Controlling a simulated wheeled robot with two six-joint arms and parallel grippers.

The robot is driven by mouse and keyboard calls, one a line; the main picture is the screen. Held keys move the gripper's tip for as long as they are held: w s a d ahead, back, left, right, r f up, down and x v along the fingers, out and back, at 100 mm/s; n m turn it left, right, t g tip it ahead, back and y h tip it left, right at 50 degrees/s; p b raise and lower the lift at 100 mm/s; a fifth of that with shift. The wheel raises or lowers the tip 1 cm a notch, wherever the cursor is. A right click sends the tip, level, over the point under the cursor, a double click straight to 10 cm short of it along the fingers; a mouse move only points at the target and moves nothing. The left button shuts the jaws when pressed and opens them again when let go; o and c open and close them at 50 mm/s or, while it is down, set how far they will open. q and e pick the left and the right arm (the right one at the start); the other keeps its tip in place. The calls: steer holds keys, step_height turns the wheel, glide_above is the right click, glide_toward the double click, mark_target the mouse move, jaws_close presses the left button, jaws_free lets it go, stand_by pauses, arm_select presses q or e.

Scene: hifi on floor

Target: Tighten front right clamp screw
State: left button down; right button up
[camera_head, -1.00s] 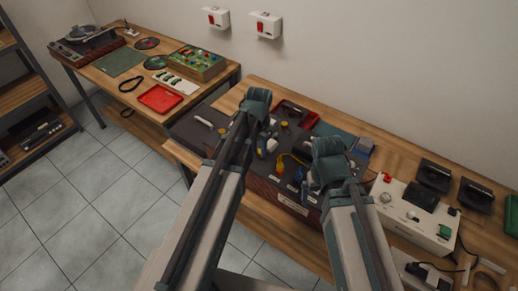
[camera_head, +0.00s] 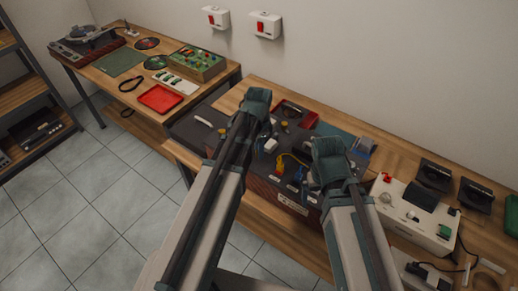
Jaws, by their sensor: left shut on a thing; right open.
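The dark workpiece, a flat case with a brown front (camera_head: 290,197), lies on the right bench with small parts on its top. A small yellow part (camera_head: 284,126) and a yellow piece (camera_head: 290,158) show on it. I cannot tell which part is the front right clamp screw. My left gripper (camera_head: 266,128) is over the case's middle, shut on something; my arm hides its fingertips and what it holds. My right gripper (camera_head: 328,160) is open over the case's right part, its fingers mostly hidden by my wrist.
A white device (camera_head: 415,215) stands right of the case, with black blocks (camera_head: 434,175) behind it. A red tray (camera_head: 289,112) lies at the back. The tiled floor is clear.

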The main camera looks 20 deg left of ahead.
stand_by(0.4)
arm_select(q)
steer(key=c, duration=0.6)
jaws_free()
step_height(320, 180, up, 14)
steer(key=p, duration=1.3)
steer(key=shift+p, duration=0.4)
steer(key=shift+f, duration=0.2)
steer(key=s+d+f+n+b, duration=0.3)
steer(key=s+d+f+b, duration=0.2)
steer(key=s, duration=0.2)
steer(key=s+d+f+n+y+b, duration=0.1)
steer(key=s+d+f+n+b, duration=0.3)
steer(key=s, duration=0.3)
steer(key=shift+d+f+b, duration=0.55)
steer(key=shift+d+b, duration=0.15)
